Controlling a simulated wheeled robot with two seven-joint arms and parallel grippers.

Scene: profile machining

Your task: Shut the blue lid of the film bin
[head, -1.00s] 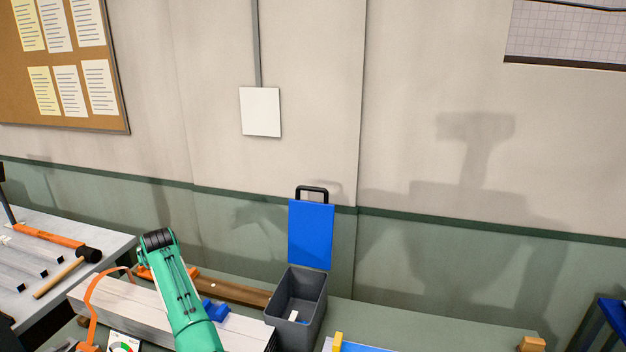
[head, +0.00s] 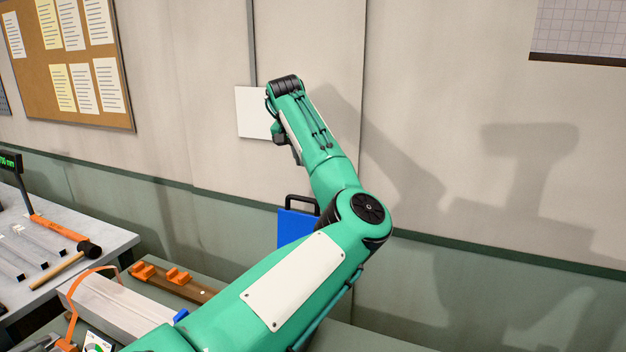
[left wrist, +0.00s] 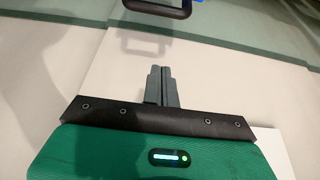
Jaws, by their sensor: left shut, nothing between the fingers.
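The blue lid (head: 294,227) stands upright against the wall, with its black handle (head: 303,200) at the top. My left arm covers its lower right part and hides the grey bin body. My left gripper (head: 297,155) is raised in front of the wall, above the lid and apart from it. In the left wrist view, its two grey fingers (left wrist: 160,72) are together and empty. The black handle (left wrist: 158,10) shows beyond the fingertips, with a bit of blue lid (left wrist: 198,1) at the top edge. My right gripper is in neither view.
A brown bar with orange blocks (head: 178,277) lies behind. A white wall plate (head: 252,112) is close behind my left wrist.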

